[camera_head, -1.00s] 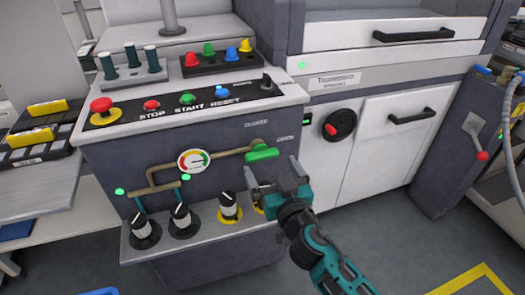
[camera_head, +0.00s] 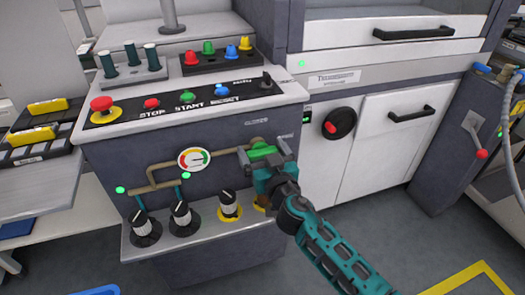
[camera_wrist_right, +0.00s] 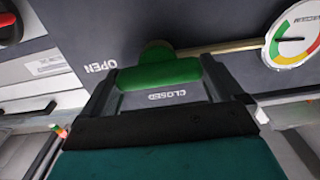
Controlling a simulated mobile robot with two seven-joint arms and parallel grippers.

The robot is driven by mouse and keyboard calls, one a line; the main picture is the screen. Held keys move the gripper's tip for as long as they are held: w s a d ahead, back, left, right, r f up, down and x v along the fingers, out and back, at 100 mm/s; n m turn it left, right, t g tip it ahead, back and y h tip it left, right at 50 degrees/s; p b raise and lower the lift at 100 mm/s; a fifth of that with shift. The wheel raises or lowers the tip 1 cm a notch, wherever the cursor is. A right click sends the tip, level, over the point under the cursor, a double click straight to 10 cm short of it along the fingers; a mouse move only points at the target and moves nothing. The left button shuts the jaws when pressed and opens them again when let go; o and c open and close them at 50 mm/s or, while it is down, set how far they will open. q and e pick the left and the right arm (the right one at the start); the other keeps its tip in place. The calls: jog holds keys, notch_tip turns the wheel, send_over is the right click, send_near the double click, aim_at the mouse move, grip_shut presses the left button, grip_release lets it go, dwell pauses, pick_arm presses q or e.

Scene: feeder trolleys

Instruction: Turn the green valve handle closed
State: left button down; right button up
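The green valve handle (camera_head: 262,152) lies roughly level on the front panel, at the right end of the brown pipe. My right gripper (camera_head: 266,153) is at the handle, its fingers apart with one past each end of it. In the right wrist view the handle (camera_wrist_right: 160,74) spans most of the gap between the fingertips (camera_wrist_right: 158,78); whether they touch it I cannot tell. There the "CLOSED" label (camera_wrist_right: 167,95) shows between the fingers and the "OPEN" label (camera_wrist_right: 100,66) beside the left finger. My left gripper is not in view.
A round gauge (camera_head: 194,159) sits on the pipe left of the handle. Black and yellow knobs (camera_head: 229,206) stand on the ledge below. Red, green and blue buttons (camera_head: 187,98) line the sloped panel above. A red rotary knob (camera_head: 338,125) is on the white cabinet at right.

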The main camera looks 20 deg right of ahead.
jog(key=c, duration=0.3)
jog(key=shift+c, duration=0.2)
jog(key=n, duration=0.3)
jog(key=shift+a+f+n+b, duration=0.1)
jog(key=shift+a+n+b, duration=0.05)
jog(key=shift+n+b, duration=0.25)
jog(key=n, duration=0.4)
jog(key=shift+a+n, duration=0.15)
jog(key=shift+n, duration=0.15)
jog(key=n, duration=0.4)
jog(key=shift+f+n, duration=0.2)
jog(key=shift+n, duration=0.1)
jog(key=n, duration=0.4)
jog(key=shift+a+f, duration=0.1)
jog(key=shift+f, duration=0.05)
jog(key=shift+n, duration=0.4)
